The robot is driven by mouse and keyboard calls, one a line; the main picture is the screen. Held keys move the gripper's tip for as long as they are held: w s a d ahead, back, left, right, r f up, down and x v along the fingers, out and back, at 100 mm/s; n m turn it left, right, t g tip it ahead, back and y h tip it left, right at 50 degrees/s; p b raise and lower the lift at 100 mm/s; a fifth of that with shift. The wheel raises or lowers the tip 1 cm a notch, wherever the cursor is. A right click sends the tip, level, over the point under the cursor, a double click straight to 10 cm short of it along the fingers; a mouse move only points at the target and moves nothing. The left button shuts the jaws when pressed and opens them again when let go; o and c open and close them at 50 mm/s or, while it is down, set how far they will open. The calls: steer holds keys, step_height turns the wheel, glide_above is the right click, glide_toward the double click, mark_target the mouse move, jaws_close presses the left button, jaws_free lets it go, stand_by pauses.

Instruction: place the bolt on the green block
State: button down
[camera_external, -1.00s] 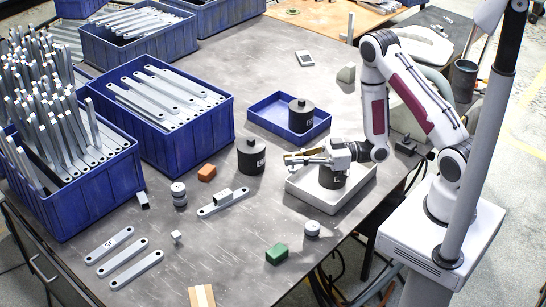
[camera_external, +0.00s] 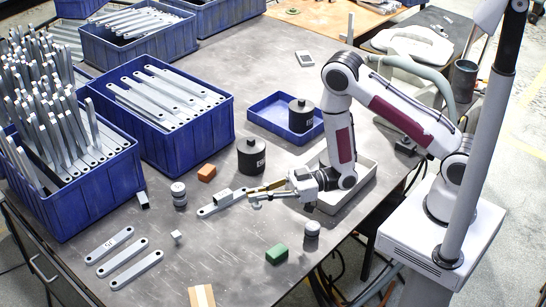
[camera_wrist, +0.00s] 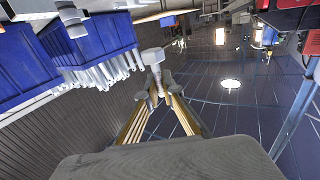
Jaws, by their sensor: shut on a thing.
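The green block (camera_external: 277,254) lies on the grey table near its front edge. My gripper (camera_external: 256,195) is left of the white tray, close to the right end of a flat grey bracket (camera_external: 210,209), with its fingers pointing left. In the wrist view my gripper (camera_wrist: 156,92) is shut on a grey bolt (camera_wrist: 152,58), whose wide head shows beyond the fingertips. In the external view the bolt is too small and too close to the fingers to make out clearly. The green block is below and slightly right of my gripper in that picture.
A grey-white cylinder (camera_external: 312,229) stands right of the green block. A black weight (camera_external: 251,156), an orange block (camera_external: 207,173) and stacked grey cylinders (camera_external: 179,194) stand farther back. A white tray (camera_external: 357,190) is beneath my arm. Blue bins of brackets (camera_external: 190,150) fill the left.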

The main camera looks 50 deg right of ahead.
steer(key=s+a+m+t+h, duration=0.1)
steer(key=s+a+t, duration=0.15)
steer(key=a, duration=0.65)
steer(key=s+a+m+t+h, duration=0.15)
steer(key=s+a, duration=0.25)
steer(key=a, duration=0.6)
steer(key=s+d+m+t+h, duration=0.3)
steer(key=d+m+h, duration=0.9)
steer(key=d+h, duration=0.4)
steer(key=shift+d+r+t+h, duration=0.3)
steer(key=shift+r+t+h, duration=0.15)
steer(key=shift+t, duration=0.25)
steer(key=shift+f, duration=0.15)
steer(key=shift+f, duration=2.75)
